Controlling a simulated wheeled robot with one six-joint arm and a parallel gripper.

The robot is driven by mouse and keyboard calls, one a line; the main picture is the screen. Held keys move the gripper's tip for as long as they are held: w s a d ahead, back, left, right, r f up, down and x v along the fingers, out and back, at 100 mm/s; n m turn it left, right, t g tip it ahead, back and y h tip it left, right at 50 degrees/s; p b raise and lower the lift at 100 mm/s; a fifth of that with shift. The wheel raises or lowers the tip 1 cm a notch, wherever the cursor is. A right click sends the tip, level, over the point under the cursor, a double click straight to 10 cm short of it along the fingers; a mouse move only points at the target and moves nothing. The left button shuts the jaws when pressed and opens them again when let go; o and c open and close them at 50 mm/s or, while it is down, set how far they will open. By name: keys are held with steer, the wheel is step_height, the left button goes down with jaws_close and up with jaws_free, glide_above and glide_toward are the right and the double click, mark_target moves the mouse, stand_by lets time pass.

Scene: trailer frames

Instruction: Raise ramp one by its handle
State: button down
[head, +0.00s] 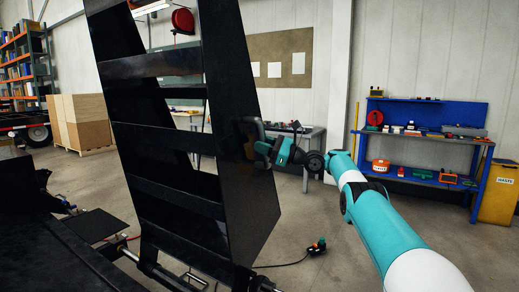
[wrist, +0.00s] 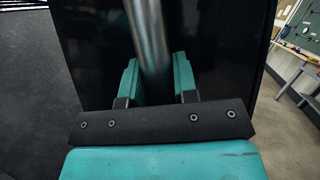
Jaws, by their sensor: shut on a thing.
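The ramp (head: 225,75) is a tall black metal frame with open slots, standing steeply upright in the middle of the head view. Its handle (wrist: 149,35) shows in the wrist view as a round grey metal bar running up between the teal fingers. My gripper (head: 262,143) is at the ramp's right side plate, and it also shows in the wrist view (wrist: 154,75). It is shut on the handle. The handle's ends are hidden in the wrist view.
The black trailer deck (head: 60,255) lies at the lower left. A blue workbench (head: 430,150) with tools stands at the back right, beside a yellow bin (head: 497,195). Boxes (head: 80,120) stand at the back left. A cable with a controller (head: 317,246) lies on the floor right of the ramp.

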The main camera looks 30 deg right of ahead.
steer(key=shift+r, duration=0.45)
steer(key=c, duration=1)
jaws_free()
steer(key=shift+o, duration=0.6)
steer(key=shift+d+f, duration=0.15)
steer(key=shift+f, duration=0.05)
steer(key=p, duration=2)
glide_toward(248, 75)
steer(key=x, duration=0.4)
steer(key=shift+w+a+r, duration=0.1)
steer(key=shift+a+r, duration=0.05)
steer(key=shift+a, duration=0.15)
